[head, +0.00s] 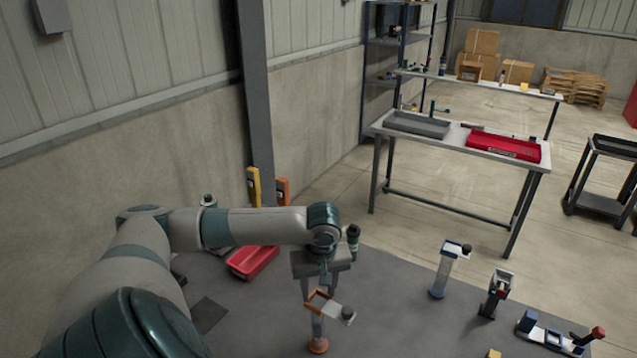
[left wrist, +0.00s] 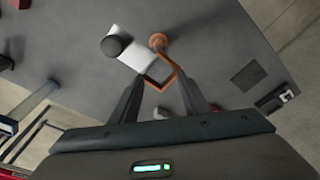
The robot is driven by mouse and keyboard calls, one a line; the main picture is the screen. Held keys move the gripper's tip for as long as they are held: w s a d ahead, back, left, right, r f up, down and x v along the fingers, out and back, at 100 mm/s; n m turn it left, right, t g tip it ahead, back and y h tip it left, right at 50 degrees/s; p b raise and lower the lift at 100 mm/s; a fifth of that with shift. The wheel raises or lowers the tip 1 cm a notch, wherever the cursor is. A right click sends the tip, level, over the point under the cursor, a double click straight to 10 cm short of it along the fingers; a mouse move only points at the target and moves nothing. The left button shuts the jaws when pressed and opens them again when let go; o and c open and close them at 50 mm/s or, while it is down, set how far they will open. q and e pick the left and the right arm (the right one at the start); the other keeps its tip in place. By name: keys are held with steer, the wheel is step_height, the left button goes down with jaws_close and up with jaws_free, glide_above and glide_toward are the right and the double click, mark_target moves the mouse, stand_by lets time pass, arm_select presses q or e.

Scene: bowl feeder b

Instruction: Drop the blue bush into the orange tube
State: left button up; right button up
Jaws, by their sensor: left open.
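The orange tube (head: 318,328) stands upright on the dark grey table, with an orange base, an orange square rim at its top and a black knob on its right. In the left wrist view its orange rim (left wrist: 163,68) shows between my fingertips. My left gripper (head: 319,293) is open, pointing down just over that rim; I cannot tell if it touches. My right gripper is not in view.
A red tray (head: 253,262) lies behind my left forearm. A pale tube stand (head: 446,272) and a dark one (head: 494,296) stand to the right, with a blue and grey device (head: 545,331) beyond. A bench (head: 457,138) with trays stands farther back.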

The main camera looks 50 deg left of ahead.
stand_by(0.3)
arm_select(q)
step_height(320, 180, up, 7)
stand_by(0.6)
stand_by(0.8)
